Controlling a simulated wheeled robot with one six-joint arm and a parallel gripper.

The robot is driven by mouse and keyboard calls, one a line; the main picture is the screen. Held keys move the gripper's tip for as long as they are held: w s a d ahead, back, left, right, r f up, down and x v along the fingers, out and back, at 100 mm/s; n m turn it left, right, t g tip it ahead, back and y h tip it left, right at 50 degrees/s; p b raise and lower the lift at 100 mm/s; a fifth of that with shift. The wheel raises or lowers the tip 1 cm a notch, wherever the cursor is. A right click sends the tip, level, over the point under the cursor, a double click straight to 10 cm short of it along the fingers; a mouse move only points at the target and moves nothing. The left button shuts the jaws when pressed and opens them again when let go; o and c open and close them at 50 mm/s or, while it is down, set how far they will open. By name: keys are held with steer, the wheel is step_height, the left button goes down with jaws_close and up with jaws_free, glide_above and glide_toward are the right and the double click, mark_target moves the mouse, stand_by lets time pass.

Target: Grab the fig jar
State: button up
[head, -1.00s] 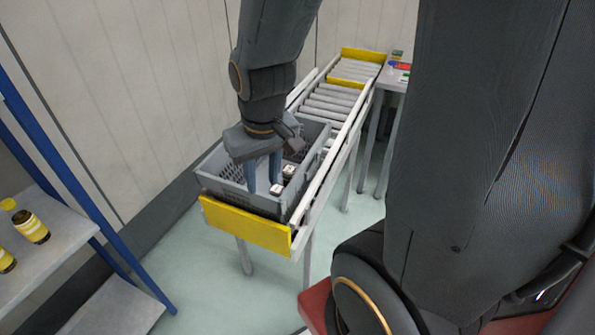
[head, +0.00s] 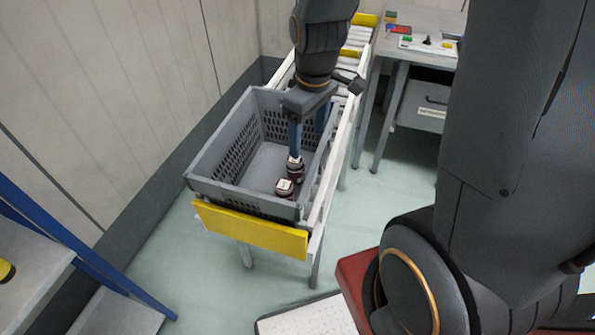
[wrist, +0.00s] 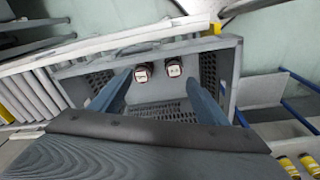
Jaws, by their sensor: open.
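Two dark jars with pale lids stand inside the grey crate (head: 222,190), close to its right wall. The nearer jar (head: 285,188) and the farther jar (head: 296,168) are side by side; their labels are too small to tell which is fig. In the wrist view they appear as a left jar (wrist: 143,72) and a right jar (wrist: 174,67), beyond my fingers. My gripper (head: 308,140) is open and empty, reaching down into the crate's right side, just behind the farther jar. Its two blue-grey fingers (wrist: 160,82) are spread wide in the wrist view.
The crate sits on a roller conveyor with a yellow end plate (head: 250,230) and a white side rail (head: 325,195). A table (head: 425,50) with small coloured items stands at the back right. A blue-framed shelf (head: 50,265) is at the left. The crate's left part is empty.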

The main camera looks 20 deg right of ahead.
mark_target(295, 168)
steer(key=w+f+n+b, duration=0.2)
steer(key=w+f+n, duration=0.1)
steer(key=f+n, duration=0.1)
steer(key=w+f+n+g+b, duration=0.1)
steer(key=w+f+n+b, duration=0.1)
steer(key=w+f+n, duration=0.1)
steer(key=w+f+n+b, duration=0.2)
steer(key=w+f+n, duration=0.2)
steer(key=f, duration=0.3)
steer(key=shift+w+d+f+n, duration=0.1)
steer(key=shift+n, duration=0.4)
steer(key=shift+w+f+n, duration=0.25)
steer(key=shift+f+n, duration=0.25)
steer(key=shift+f, duration=0.05)
steer(key=shift+f+p, duration=0.9)
steer(key=shift+f, duration=2.85)
steer(key=shift+c, duration=0.5)
steer(key=c, duration=1.3)
